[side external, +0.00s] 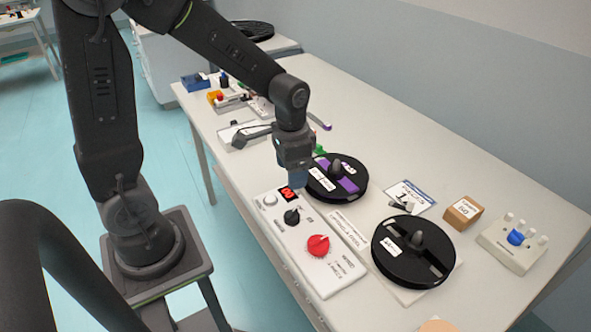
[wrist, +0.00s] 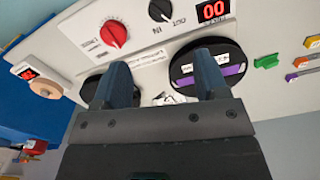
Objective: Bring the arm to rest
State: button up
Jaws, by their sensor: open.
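My gripper (side external: 297,180) hangs from my arm over the table, close to the control panel's display end and the near reel. In the wrist view its two fingers (wrist: 163,88) are apart, with nothing seen between them. The white control panel (side external: 322,270) carries a red display reading 00, a black knob (side external: 291,216) and a red knob (side external: 318,245). A black reel with purple (side external: 350,185) lies beside my gripper. A second black reel (side external: 414,252) lies farther right. In the wrist view the fingers partly cover both reels.
A brown box (side external: 463,212) and a white block with a blue knob (side external: 515,238) stand at the right. A printed card (side external: 411,197) lies between the reels and the wall. Blue and yellow bins (side external: 195,82) stand at the far end of the white table (side external: 420,150).

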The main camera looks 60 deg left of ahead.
jog(key=s+d+r+n+t, duration=0.1)
jog(key=s+d+r+t, duration=0.1)
jog(key=s+r, duration=0.3)
jog(key=s+d+r+n+t, duration=0.1)
jog(key=s+d+r+t, duration=0.1)
jog(key=s+r, duration=0.4)
notch_tip(320, 180, up, 2)
jog(key=shift+r+t, duration=0.2)
jog(key=shift+t, duration=0.6)
